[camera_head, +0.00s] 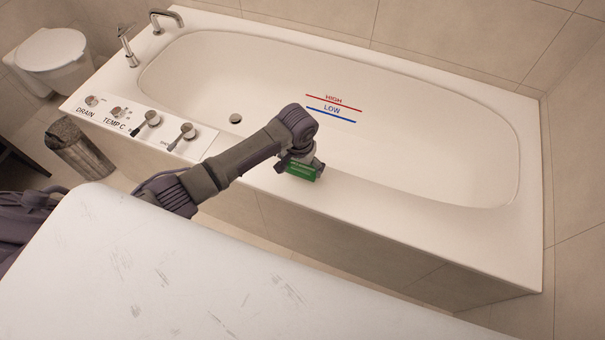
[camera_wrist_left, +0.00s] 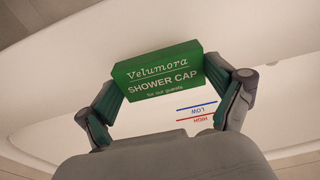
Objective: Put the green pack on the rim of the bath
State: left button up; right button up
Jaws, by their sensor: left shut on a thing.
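The green pack (camera_head: 304,170) is a small box at the near rim of the white bath (camera_head: 420,205) in the head view. In the left wrist view the green pack (camera_wrist_left: 158,74) reads "Velumora SHOWER CAP". My left gripper (camera_head: 300,165) is shut on the pack, with one finger at each end of it in the left wrist view (camera_wrist_left: 165,98). The pack is over or at the near rim; I cannot tell whether it touches the rim. My right gripper is not in view.
A control panel with knobs (camera_head: 150,128) and a tap (camera_head: 165,20) are at the bath's left end. A white surface (camera_head: 200,270) fills the near foreground. A bin (camera_head: 78,147) and a toilet (camera_head: 52,55) stand at left. The near rim to the right is clear.

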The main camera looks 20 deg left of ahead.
aim_at(301, 169)
pick_arm(q)
notch_tip(301, 169, down, 4)
jog(key=shift+r+b, duration=0.2)
jog(key=shift+b, duration=0.1)
jog(key=shift+f, duration=0.2)
jog(key=shift+f, duration=0.1)
jog(key=o, duration=0.5)
jog(key=r, duration=0.3)
jog(key=s+r+p, duration=0.1)
jog(key=r, duration=0.3)
jog(key=r+p, duration=0.1)
jog(key=r, duration=0.3)
jog(key=shift+s, duration=0.15)
jog(key=shift+s+r, duration=0.1)
jog(key=shift+r, duration=0.5)
